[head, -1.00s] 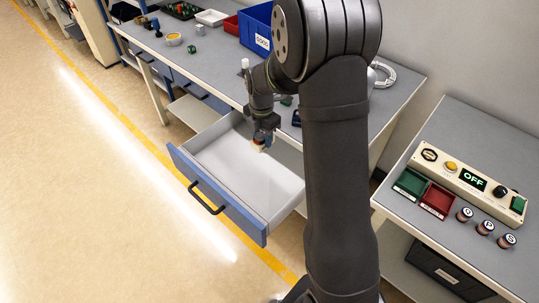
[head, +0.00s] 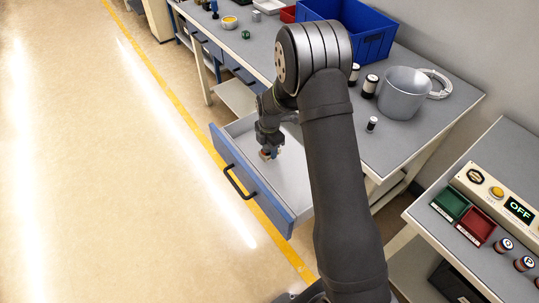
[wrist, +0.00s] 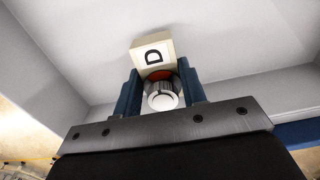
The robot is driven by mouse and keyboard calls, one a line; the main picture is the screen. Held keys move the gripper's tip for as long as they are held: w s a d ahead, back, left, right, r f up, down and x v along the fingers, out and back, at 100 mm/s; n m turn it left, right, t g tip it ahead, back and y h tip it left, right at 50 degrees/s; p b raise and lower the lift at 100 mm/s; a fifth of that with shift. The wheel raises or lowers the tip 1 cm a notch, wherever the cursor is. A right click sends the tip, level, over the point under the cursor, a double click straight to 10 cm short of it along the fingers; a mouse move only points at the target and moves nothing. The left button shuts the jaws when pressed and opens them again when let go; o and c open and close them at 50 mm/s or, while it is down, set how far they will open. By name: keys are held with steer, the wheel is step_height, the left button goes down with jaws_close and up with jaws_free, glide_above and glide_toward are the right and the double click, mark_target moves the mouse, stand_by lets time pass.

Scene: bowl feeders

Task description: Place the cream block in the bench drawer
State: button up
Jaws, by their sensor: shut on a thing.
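The bench drawer (head: 290,182) is pulled open, with a blue front, black handle and pale grey inside. My gripper (head: 269,152) is inside its outline, near the blue front. The gap between block and drawer floor is unclear.
The bench top bears a blue bin (head: 362,32), a grey pot (head: 403,92) and several small cylinders right of the drawer. A control panel with green (head: 451,204) and red trays stands at far right. The drawer floor looks clear where visible.

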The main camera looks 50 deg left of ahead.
mark_target(269, 156)
steer(key=shift+s+a+f, duration=0.1)
steer(key=shift+f, duration=1.95)
steer(key=shift+f, duration=0.15)
steer(key=o, duration=1.1)
step_height(269, 156, up, 12)
steer(key=shift+r, duration=0.2)
steer(key=shift+f, duration=0.15)
